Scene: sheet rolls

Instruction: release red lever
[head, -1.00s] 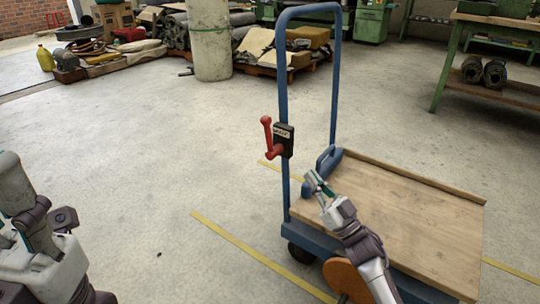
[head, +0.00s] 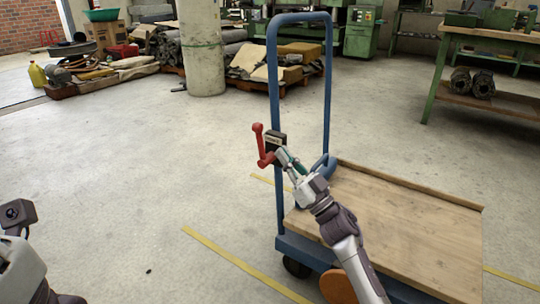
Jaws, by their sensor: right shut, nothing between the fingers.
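The red lever (head: 259,141) sits on a dark labelled block (head: 274,146) on the left post of the blue cart handle (head: 273,85). The lever's handle points up, and its red base shows at the lower left of the block. My right gripper (head: 281,155) is shut and empty, with its fingertips at the lower right of the block, close to the lever's base. I cannot tell whether they touch. My left arm shows at the lower left edge, and its fingers are not visible.
The cart's wooden deck (head: 405,225) lies below my right arm, with a raised rim at the back. Yellow floor lines (head: 235,260) run by the cart. The concrete floor to the left is clear. A pillar (head: 201,50) and a green workbench (head: 480,75) stand behind.

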